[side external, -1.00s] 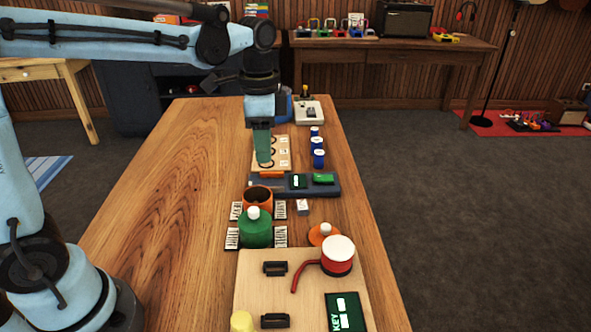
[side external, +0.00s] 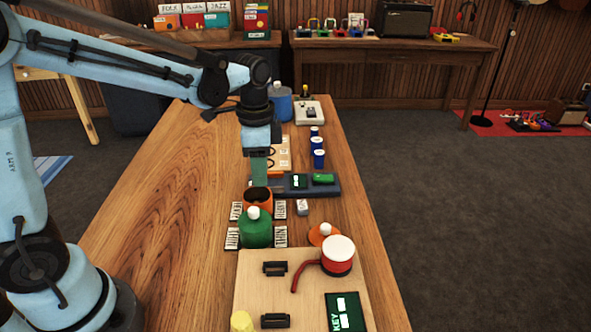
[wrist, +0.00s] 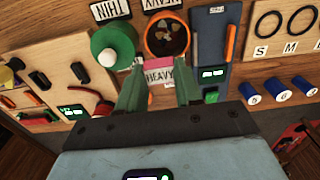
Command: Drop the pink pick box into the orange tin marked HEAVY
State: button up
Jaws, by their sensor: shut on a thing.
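The pink pick box (wrist: 158,63) shows as a pink strip between my fingertips in the wrist view. My gripper (wrist: 159,65) is shut on it. In the side view the box cannot be made out at my gripper (side external: 259,184). The fingertips there appear at the far rim of the orange tin (side external: 258,204), slightly above it. The tin is open and upright, and the wrist view shows small dark and coloured pieces inside the tin (wrist: 182,51). A HEAVY label (wrist: 160,77) lies beside it, partly between my fingers in the picture.
A green tin (side external: 255,230) with a white-knobbed lid stands close in front of the orange tin. An orange lid (side external: 318,236) and a small white box (side external: 302,207) lie to the right. The table's left side is clear.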

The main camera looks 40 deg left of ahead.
jog(key=o, duration=1.1)
jog(key=shift+c, duration=0.2)
notch_tip(320, 180, up, 12)
jog(key=s+f+n+t, duration=0.7)
jog(key=s+f+n, duration=0.1)
jog(key=s, duration=0.1)
jog(key=shift+f+n, duration=0.2)
jog(key=shift+n, duration=0.2)
